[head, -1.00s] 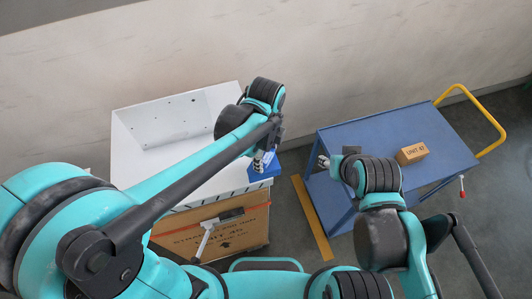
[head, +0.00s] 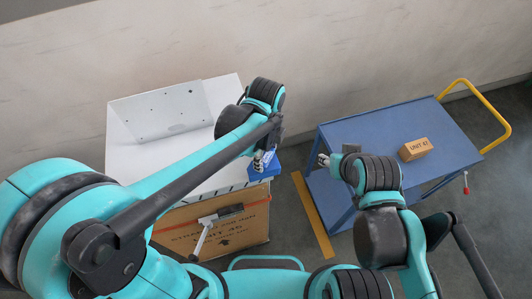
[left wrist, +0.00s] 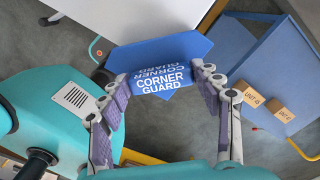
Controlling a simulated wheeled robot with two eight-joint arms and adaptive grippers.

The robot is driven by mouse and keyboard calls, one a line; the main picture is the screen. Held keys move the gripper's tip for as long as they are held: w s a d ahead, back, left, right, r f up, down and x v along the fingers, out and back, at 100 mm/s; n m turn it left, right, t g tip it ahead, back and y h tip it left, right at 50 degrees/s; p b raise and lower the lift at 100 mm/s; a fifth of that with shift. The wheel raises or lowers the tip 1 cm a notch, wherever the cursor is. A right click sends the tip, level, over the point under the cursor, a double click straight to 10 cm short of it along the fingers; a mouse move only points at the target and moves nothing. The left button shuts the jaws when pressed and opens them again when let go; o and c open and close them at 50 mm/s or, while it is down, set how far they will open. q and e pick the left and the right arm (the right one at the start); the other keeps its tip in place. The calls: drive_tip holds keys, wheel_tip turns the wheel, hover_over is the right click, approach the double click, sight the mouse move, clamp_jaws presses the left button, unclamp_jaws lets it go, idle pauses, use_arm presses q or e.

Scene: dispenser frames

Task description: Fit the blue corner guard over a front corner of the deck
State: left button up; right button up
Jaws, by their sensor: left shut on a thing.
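The blue corner guard (head: 265,163) is at the front right corner of the white deck (head: 226,178). In the left wrist view the guard (left wrist: 158,62) shows its CORNER GUARD lettering and overlaps the white deck corner (left wrist: 162,18). I cannot tell whether it is seated on the corner or just above it. My left gripper (left wrist: 160,80) is shut on the guard, one finger at each side of it. In the head view my left gripper (head: 261,160) is partly hidden by its own arm. My right gripper (head: 323,160) is by the cart's left edge; its jaws are too small to judge.
A blue cart (head: 400,125) with a yellow handle (head: 497,122) stands right of the deck, carrying a carton (head: 415,149). A large cardboard box (head: 240,232) is below the deck's front. A yellow floor strip (head: 313,214) lies in the gap between deck and cart.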

use_arm(q)
drive_tip(key=shift+f, duration=0.25)
idle(0.3)
drive_tip(key=shift+f+b, duration=2)
drive_tip(key=o, duration=1.2)
drive_tip(key=shift+r, duration=0.1)
wheel_tip(320, 180, up, 12)
drive_tip(key=shift+f, duration=0.1)
